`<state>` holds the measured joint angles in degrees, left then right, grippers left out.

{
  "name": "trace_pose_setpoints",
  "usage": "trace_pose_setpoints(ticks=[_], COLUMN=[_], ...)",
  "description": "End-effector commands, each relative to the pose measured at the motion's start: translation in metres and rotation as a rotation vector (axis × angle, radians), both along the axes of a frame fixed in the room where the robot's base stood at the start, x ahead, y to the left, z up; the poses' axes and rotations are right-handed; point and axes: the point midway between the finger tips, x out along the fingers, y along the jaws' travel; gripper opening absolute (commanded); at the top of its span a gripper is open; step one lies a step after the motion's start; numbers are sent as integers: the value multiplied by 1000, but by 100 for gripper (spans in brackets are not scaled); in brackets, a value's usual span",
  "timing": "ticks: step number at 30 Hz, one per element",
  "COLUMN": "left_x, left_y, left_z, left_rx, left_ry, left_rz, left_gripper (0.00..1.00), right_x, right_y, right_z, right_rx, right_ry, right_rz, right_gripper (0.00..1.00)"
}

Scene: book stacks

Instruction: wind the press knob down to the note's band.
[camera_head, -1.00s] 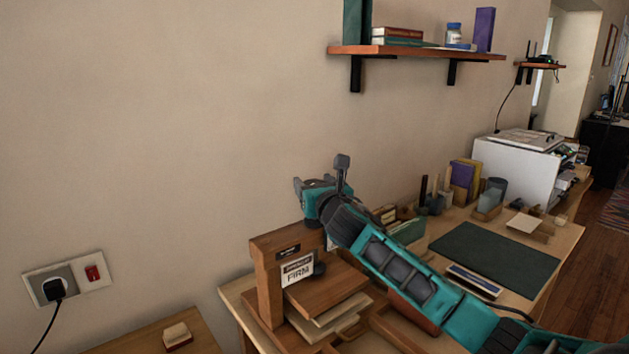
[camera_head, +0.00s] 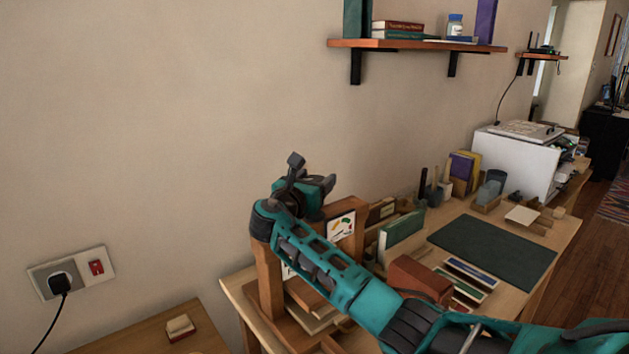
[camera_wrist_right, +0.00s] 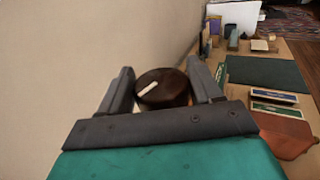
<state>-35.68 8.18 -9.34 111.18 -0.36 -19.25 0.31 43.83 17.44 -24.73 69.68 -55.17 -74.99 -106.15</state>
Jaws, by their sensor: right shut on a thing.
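The wooden press (camera_head: 267,283) stands at the near left end of the desk, partly behind my right arm. Its dark brown round knob (camera_wrist_right: 163,95) has a white mark and sits between the fingers of my right gripper (camera_wrist_right: 162,76), which is shut on it. In the head view my right wrist covers the knob. A white card with a coloured green, orange and red arc (camera_head: 341,226) shows on the press's right side. Only an edge of the white note (camera_head: 288,271) shows beside my arm; its writing is hidden. My left gripper is not in view.
A brown box (camera_head: 418,278), upright books (camera_head: 402,235) and flat coloured cases (camera_head: 471,274) lie right of the press. A dark green mat (camera_head: 492,252) covers the desk beyond. The wall is close behind the press; a shelf (camera_head: 415,45) hangs above.

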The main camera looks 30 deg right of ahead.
Motion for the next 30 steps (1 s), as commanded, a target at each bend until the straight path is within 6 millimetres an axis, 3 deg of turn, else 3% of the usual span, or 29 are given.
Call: trace_pose_setpoints(ticks=[1, 18, 19, 25, 30], left_x=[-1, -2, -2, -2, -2], left_y=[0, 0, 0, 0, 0], left_z=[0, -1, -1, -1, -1], left_rx=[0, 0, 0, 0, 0], left_ry=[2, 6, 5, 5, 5], left_rz=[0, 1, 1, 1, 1], left_gripper=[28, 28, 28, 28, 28], right_x=[1, 1, 1, 1, 1], right_y=[0, -1, -1, -1, -1], right_z=[8, 9, 9, 6, 4], right_rx=[-7, -10, -10, -7, -5], right_ry=[-12, -15, -15, -10, -7], right_rz=[-11, -41, -41, -41, -41], right_gripper=[34, 34, 66, 85, 85])
